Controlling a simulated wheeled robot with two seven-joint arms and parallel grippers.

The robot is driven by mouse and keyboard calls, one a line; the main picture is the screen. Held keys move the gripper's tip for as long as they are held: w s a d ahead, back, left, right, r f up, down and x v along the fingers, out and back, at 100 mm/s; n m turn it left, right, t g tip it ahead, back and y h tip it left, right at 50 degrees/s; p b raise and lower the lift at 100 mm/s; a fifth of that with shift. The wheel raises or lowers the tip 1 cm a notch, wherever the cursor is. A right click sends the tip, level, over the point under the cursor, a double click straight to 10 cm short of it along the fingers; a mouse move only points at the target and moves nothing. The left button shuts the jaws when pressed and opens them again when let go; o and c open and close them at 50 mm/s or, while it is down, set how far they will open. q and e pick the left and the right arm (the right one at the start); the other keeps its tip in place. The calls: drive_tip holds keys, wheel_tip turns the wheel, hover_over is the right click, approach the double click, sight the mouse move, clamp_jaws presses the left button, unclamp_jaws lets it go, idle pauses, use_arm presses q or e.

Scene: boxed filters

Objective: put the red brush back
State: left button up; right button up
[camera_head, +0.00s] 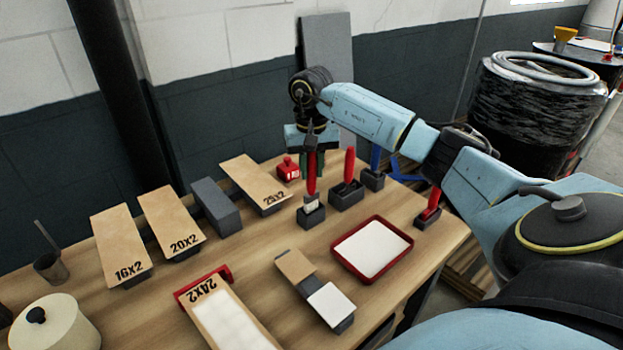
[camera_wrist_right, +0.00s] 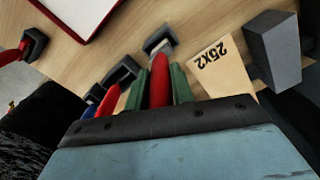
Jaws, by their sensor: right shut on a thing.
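My right gripper (camera_head: 312,163) points down at the back of the workbench, shut on the red handle of a brush (camera_head: 311,181). In the wrist view the red brush (camera_wrist_right: 160,82) stands between the green fingers (camera_wrist_right: 160,88). Its pale lower end is at the mouth of a small dark holder (camera_head: 311,219), which also shows in the wrist view (camera_wrist_right: 161,35). I cannot tell how deep the brush sits in it. Another red-handled brush (camera_head: 349,164) stands upright in the neighbouring dark holder (camera_head: 346,197). My left gripper is out of view.
A blue-handled brush (camera_head: 376,157) and another red-handled one (camera_head: 434,198) stand in holders to the right. A red tray (camera_head: 409,248) with a white sheet lies in front. Labelled boxes, including 25X2 (camera_head: 253,178), stand left. A small red object (camera_head: 288,171) sits behind the holders.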

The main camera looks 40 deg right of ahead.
sight(312, 195)
drive_tip(key=shift+f, duration=1.9)
drive_tip(key=o, duration=1)
wheel_tip(312, 195, up, 12)
drive_tip(key=shift+r, duration=0.15)
